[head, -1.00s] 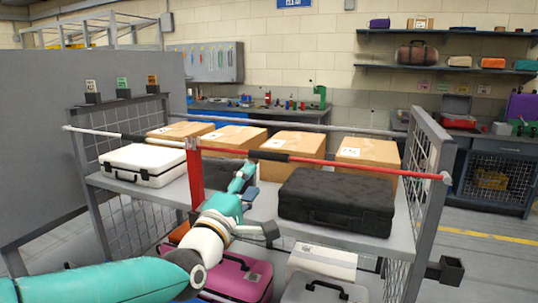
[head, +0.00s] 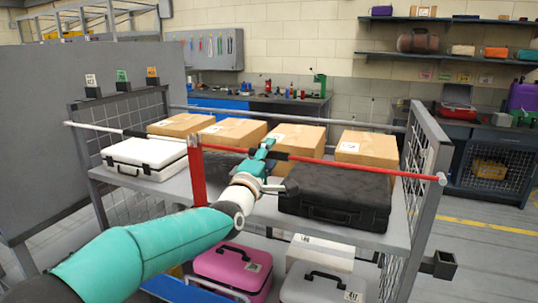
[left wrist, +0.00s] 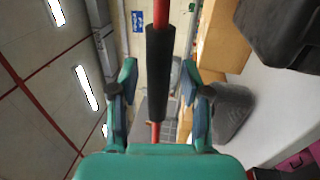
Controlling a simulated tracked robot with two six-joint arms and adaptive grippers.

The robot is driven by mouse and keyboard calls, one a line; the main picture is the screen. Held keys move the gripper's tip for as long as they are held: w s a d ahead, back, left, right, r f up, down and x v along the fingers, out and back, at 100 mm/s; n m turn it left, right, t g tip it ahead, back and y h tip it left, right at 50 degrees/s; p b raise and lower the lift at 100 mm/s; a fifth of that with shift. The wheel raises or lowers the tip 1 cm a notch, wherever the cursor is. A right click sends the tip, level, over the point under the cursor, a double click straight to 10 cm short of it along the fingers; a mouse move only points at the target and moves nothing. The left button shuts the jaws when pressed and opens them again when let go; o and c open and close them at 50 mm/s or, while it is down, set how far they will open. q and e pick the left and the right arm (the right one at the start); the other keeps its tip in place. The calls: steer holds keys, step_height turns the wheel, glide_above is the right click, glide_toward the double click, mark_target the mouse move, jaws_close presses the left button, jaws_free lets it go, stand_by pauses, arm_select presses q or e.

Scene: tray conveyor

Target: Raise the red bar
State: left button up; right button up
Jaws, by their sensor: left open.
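The red bar (head: 350,166) runs level across the front of the shelf rack, from a red post (head: 197,175) to the rack's right upright. It has a black sleeve (head: 297,158) near the post. My left gripper (head: 265,150) is open at this sleeve, with its fingers hiding part of it. In the left wrist view, the black sleeve (left wrist: 160,70) and the red bar (left wrist: 168,12) run lengthwise between the two spread fingers of my left gripper (left wrist: 161,92). My right gripper is not in view.
A white bar (head: 95,129) closes the rack's left side above a white case (head: 147,158). A black case (head: 335,197) lies right of my left gripper. Several cardboard boxes (head: 297,143) stand behind the bar. Below are a pink case (head: 232,265) and a grey case (head: 320,287).

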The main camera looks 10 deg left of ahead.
arm_select(q)
jaws_close()
